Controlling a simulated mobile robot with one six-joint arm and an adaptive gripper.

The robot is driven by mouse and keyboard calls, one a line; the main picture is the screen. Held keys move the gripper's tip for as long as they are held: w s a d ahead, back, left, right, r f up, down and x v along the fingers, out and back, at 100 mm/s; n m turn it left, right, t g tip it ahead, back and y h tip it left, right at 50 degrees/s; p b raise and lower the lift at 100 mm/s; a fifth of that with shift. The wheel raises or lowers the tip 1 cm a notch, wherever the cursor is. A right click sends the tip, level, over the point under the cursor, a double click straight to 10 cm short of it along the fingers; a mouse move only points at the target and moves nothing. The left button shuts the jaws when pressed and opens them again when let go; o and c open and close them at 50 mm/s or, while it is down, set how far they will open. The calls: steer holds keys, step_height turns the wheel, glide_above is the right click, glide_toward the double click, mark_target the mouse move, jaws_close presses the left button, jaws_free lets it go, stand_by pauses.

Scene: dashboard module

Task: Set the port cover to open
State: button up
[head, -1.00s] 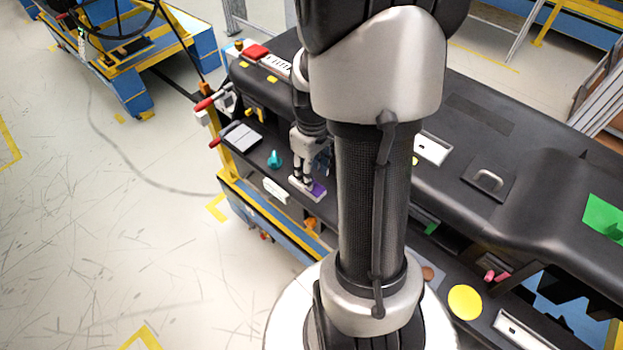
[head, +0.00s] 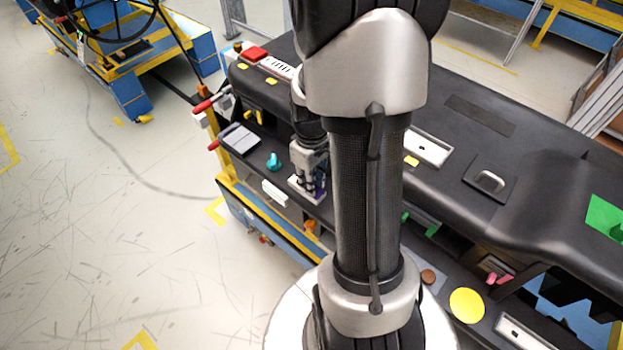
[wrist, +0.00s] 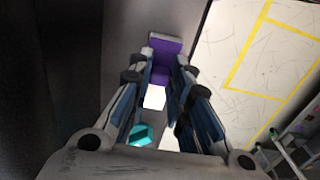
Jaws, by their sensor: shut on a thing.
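The purple piece, which I take to be the port cover (wrist: 165,45), shows between my fingertips in the wrist view. My gripper (wrist: 163,66) is shut on it, with the fingers on either side. In the head view, my gripper (head: 310,187) points down at the black dashboard's (head: 468,120) lower left ledge. Only a small purple patch of the cover (head: 318,192) shows beside the fingers there. It stands on a pale base plate. The fingers hide much of the cover, so its exact tilt is hard to tell.
A teal knob (head: 274,161) sits close to the left of my gripper, and also shows in the wrist view (wrist: 141,133). A white handle (head: 275,192) is on the ledge front. Red-tipped levers (head: 203,105) stick out at the left end.

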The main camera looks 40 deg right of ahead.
jaws_close()
steer(key=w, duration=0.5)
steer(key=shift+a, duration=0.2)
steer(key=o, duration=0.7)
jaws_free()
steer(key=shift+c, duration=0.2)
step_height(320, 180, up, 12)
